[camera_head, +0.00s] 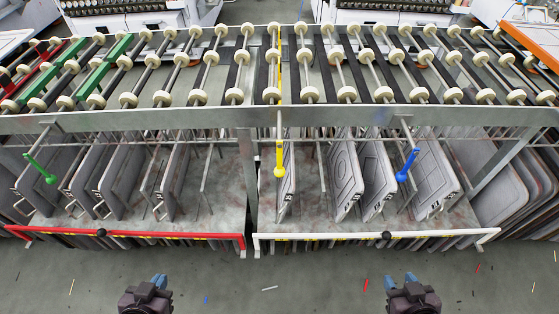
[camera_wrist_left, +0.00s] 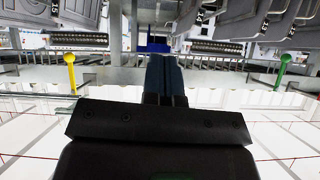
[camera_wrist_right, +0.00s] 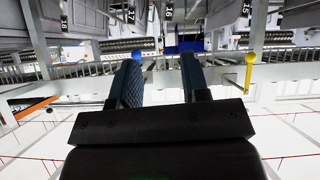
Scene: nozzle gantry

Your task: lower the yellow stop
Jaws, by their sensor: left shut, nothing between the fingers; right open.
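The yellow stop (camera_head: 279,160) is a yellow rod with a round knob at its lower end, hanging upright at the middle of the rack's front beam. A yellow strip runs back from its top between the rollers. It also shows in the left wrist view (camera_wrist_left: 70,73) at the left and in the right wrist view (camera_wrist_right: 249,72) at the right. My left gripper (camera_head: 158,280) is shut and empty, low in front of the red-barred section. My right gripper (camera_head: 401,279) is open and empty, low in front of the white-barred section. Both are well apart from the yellow stop.
A green stop (camera_head: 40,169) hangs tilted at the left and a blue stop (camera_head: 407,165) at the right. A red bar (camera_head: 130,236) and a white bar (camera_head: 330,237) run along the rack's lower front. Grey panels stand behind them. Small scraps lie on the floor.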

